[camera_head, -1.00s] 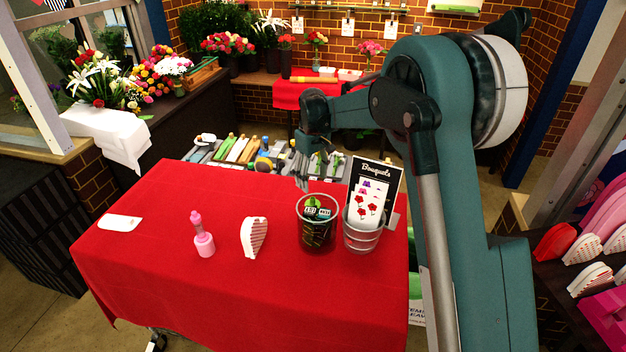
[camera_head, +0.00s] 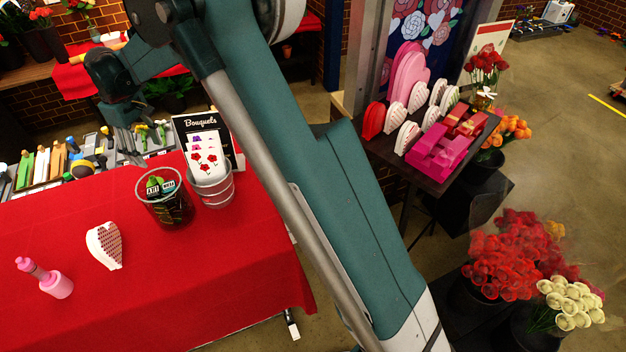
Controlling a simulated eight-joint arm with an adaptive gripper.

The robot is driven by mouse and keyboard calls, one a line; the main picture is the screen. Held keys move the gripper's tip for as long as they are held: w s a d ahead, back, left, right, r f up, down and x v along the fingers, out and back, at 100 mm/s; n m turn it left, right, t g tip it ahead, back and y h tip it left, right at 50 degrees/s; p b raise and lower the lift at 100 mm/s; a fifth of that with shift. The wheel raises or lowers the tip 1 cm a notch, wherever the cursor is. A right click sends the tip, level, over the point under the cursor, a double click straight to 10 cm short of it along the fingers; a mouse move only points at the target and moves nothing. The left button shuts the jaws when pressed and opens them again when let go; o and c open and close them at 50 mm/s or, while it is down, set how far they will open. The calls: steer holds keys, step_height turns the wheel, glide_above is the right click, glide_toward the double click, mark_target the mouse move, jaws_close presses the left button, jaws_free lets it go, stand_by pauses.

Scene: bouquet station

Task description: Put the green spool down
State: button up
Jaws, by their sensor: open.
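A green item with a dark, white-lettered label (camera_head: 154,185) lies at the top of a clear, dark-filled bin (camera_head: 169,208) on the red table. It may be the green spool, but its shape is too small to tell. My gripper (camera_head: 113,142) hangs behind the table's back edge, above the tool tray, left of the bin and apart from it. It is open, and no spool shows in it. Its fingers are small and blend with the tools behind.
A white heart-shaped box (camera_head: 105,246) and a pink bottle (camera_head: 56,284) stand on the red table (camera_head: 190,285). The table's front right is clear. A dark shelf (camera_head: 432,176) holds gift boxes.

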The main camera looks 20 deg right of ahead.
steer(key=s+d+r, duration=0.2)
steer(key=d+r, duration=0.1)
steer(key=d, duration=0.1)
steer(key=s+d+r+m+t, duration=0.1)
steer(key=s+d+r, duration=0.1)
steer(key=d+r, duration=0.2)
steer(key=s+d+r+m, duration=0.1)
steer(key=s+d+r, duration=0.2)
steer(key=d, duration=0.1)
steer(key=shift+d+r, duration=0.25)
steer(key=s+d+r+m+t, duration=0.25)
steer(key=s+d+r, duration=0.35)
steer(key=s+d, duration=0.55)
steer(key=s+d+f+m+t, duration=0.1)
steer(key=s+d+m, duration=0.1)
steer(key=s+d, duration=0.3)
steer(key=s+d+f+m+t, duration=0.1)
steer(key=s+d, duration=0.4)
steer(key=s, duration=0.7)
steer(key=s+d+f+m+t, duration=0.1)
steer(key=s+d+f+m, duration=0.1)
steer(key=s+d, duration=0.4)
steer(key=s+f, duration=0.1)
steer(key=s, duration=0.1)
steer(key=shift+s+m, duration=0.3)
steer(key=shift+m, duration=0.05)
steer(key=shift+f, duration=0.15)
